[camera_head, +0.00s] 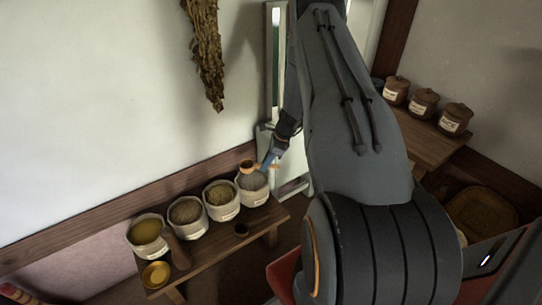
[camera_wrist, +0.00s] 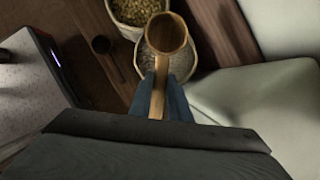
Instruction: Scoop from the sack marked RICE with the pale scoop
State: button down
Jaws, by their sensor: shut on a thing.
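My gripper (camera_head: 269,160) is shut on the handle of the pale wooden scoop (camera_head: 247,167). In the wrist view the fingers (camera_wrist: 161,88) pinch the handle, and the scoop's bowl (camera_wrist: 166,32) shows a bare brown inside. The bowl is over the rightmost sack (camera_head: 253,197) on the bench, overlapping its far rim. I cannot tell whether it touches. That sack holds pale grey grain, also seen in the wrist view (camera_wrist: 147,60). Its label is too small to read. To its left stand sacks of greenish grain (camera_head: 222,211), brownish grain (camera_head: 188,226) and yellow contents (camera_head: 148,249).
A dark scoop (camera_head: 241,230) lies on the bench (camera_head: 215,250) before the sacks. A yellow dish (camera_head: 155,274) is at the left end. A dried bunch (camera_head: 206,50) hangs on the wall. Labelled lidded pots (camera_head: 424,104) stand on a shelf at right.

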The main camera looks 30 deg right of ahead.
jog(key=shift+s+d+m, duration=0.1)
jog(key=shift+d+m, duration=0.4)
jog(key=shift+d, duration=0.25)
jog(key=shift+a+h+p, duration=0.2)
jog(key=shift+h+p, duration=0.55)
jog(key=shift+p, duration=0.2)
jog(key=shift+a+h+p, duration=0.2)
jog(key=shift+h+p, duration=0.55)
jog(key=shift+p, duration=0.2)
jog(key=shift+f+b, duration=0.15)
jog(key=shift+b, duration=0.65)
jog(key=shift+h+b, duration=0.3)
jog(key=h+b, duration=0.1)
jog(key=b, duration=0.6)
jog(key=shift+a+n+h+b, duration=0.25)
jog(key=shift+n+h+b, duration=0.05)
jog(key=shift+n+h, duration=0.1)
